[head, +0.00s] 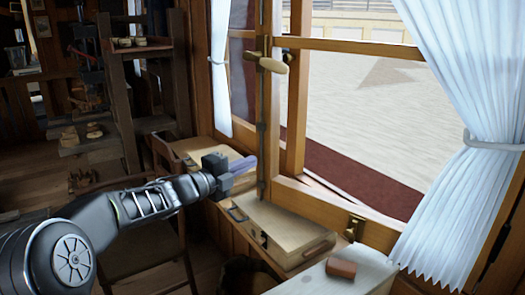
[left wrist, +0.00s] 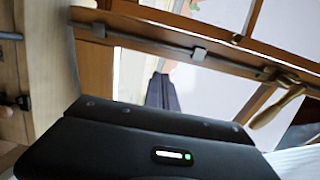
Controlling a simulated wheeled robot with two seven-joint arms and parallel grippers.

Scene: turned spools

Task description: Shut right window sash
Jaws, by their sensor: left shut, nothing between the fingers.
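The right window sash (head: 333,205) is a wooden frame with glass. It appears to stand ajar into the room, its left stile in front of the window's middle post (head: 298,105). A metal rod runs down the stile, with a pale wooden handle (head: 272,64) on it; the handle also shows in the left wrist view (left wrist: 277,108). My left gripper (head: 243,166) is shut and empty, just left of the stile at about the lower rail's height. Its dark fingers (left wrist: 161,92) show in front of the window in the left wrist view. Contact is unclear. My right gripper is out of view.
A latched wooden case (head: 285,232) lies below the sash, with another pale box (head: 222,155) behind. A brown block (head: 342,268) sits on a white surface at front. A white curtain (head: 470,130) hangs at right. A shelf (head: 85,155) with spools stands left.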

